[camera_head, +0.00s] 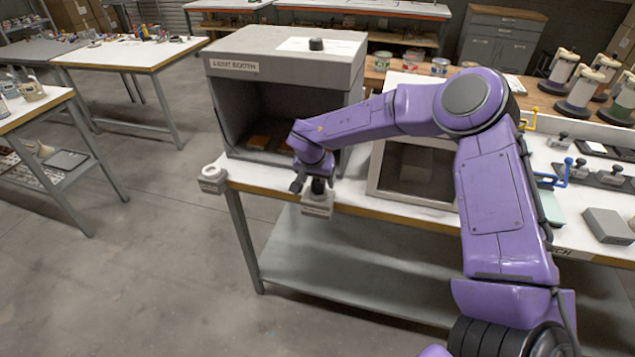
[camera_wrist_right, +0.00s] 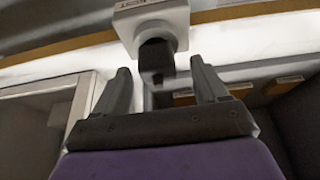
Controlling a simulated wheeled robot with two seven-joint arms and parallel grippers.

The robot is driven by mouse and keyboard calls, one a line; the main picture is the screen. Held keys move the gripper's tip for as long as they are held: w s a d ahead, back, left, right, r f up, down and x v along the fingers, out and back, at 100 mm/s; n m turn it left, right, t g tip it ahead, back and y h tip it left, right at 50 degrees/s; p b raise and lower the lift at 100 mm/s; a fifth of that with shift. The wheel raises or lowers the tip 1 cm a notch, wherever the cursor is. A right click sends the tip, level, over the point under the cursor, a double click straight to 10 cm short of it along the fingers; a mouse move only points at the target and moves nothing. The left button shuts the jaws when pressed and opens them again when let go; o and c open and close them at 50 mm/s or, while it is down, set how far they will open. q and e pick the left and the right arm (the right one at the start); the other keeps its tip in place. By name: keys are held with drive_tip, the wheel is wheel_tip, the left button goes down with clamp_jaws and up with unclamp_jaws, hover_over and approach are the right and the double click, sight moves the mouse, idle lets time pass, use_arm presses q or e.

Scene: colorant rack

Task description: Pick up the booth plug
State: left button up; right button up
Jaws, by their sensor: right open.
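The booth plug is a dark block (camera_wrist_right: 156,57) in the right wrist view, standing out from a white labelled socket box (camera_wrist_right: 150,22). In the head view the plug (camera_head: 318,186) is a small dark shape on top of the socket box (camera_head: 317,205), at the table's front edge. My right gripper (camera_head: 307,180) is just above and beside it, partly hiding it. In the wrist view its two dark fingers (camera_wrist_right: 160,80) are apart, with the plug roughly between and beyond their tips. I cannot tell whether they touch it. My left gripper is out of view.
A second white socket box (camera_head: 212,178) sits at the table's left corner. The grey light booth (camera_head: 285,90) stands open behind my gripper, with brownish pieces inside. A framed dark panel (camera_head: 408,170) lies to the right. The floor in front is clear.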

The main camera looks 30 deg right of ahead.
drive_tip(key=shift+w+d+f, duration=0.1)
drive_tip(key=shift+d+f, duration=0.15)
drive_tip(key=shift+f, duration=0.35)
drive_tip(key=c, duration=1)
drive_tip(key=shift+c, duration=0.2)
drive_tip(key=shift+r, duration=0.1)
